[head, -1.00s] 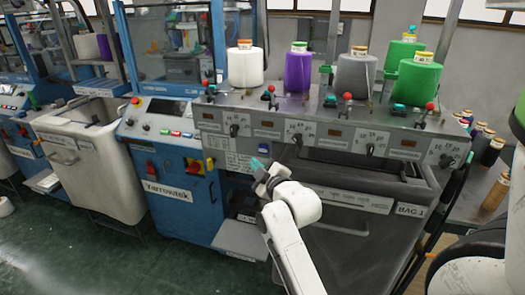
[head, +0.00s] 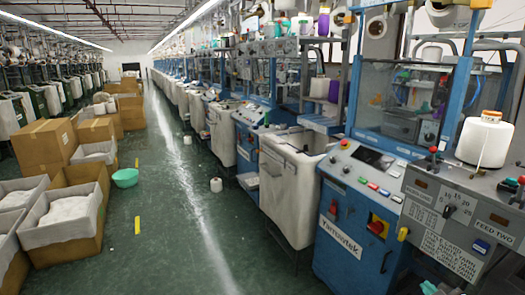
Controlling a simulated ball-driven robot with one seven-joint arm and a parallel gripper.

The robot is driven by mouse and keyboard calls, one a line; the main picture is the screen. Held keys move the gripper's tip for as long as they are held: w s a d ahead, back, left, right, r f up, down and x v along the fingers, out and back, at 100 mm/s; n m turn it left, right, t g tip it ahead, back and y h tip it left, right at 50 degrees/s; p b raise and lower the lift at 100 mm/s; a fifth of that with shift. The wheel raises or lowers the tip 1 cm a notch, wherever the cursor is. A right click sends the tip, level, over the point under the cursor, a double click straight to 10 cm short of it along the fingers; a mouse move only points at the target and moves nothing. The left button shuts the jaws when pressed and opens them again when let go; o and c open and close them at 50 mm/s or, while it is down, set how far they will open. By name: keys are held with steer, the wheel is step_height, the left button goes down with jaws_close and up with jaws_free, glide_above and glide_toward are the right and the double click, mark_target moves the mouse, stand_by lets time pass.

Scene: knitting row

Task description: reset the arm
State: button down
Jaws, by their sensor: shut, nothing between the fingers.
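Only a small teal tip of my gripper (head: 428,287) appears to show, at the bottom edge right of centre in the head view. It is in front of the lower part of the grey machine. The fingers are shut with nothing held. The rest of my gripper and arm is below the frame.
A blue control cabinet (head: 345,230) and the grey feed panel (head: 465,205) with a white yarn cone (head: 484,140) stand close on the right. A cream bin (head: 290,185) is beside the cabinet. The green aisle floor (head: 185,215) is mostly clear. Cardboard boxes (head: 45,145) line the left.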

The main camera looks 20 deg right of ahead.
steer(key=s+a+f+g+y, duration=0.1)
steer(key=a+f+g+y, duration=0.25)
steer(key=a+f, duration=0.55)
steer(key=s+a+f+m+g+y, duration=0.1)
steer(key=s+a+f+g+y, duration=0.1)
steer(key=s+a, duration=0.6)
steer(key=s+a+f+g+y, duration=0.2)
steer(key=s+a+f+g, duration=0.3)
steer(key=s+a, duration=0.3)
steer(key=shift+s+f+m, duration=0.25)
steer(key=shift+s+m, duration=0.15)
steer(key=shift+s, duration=0.1)
steer(key=shift+g, duration=0.25)
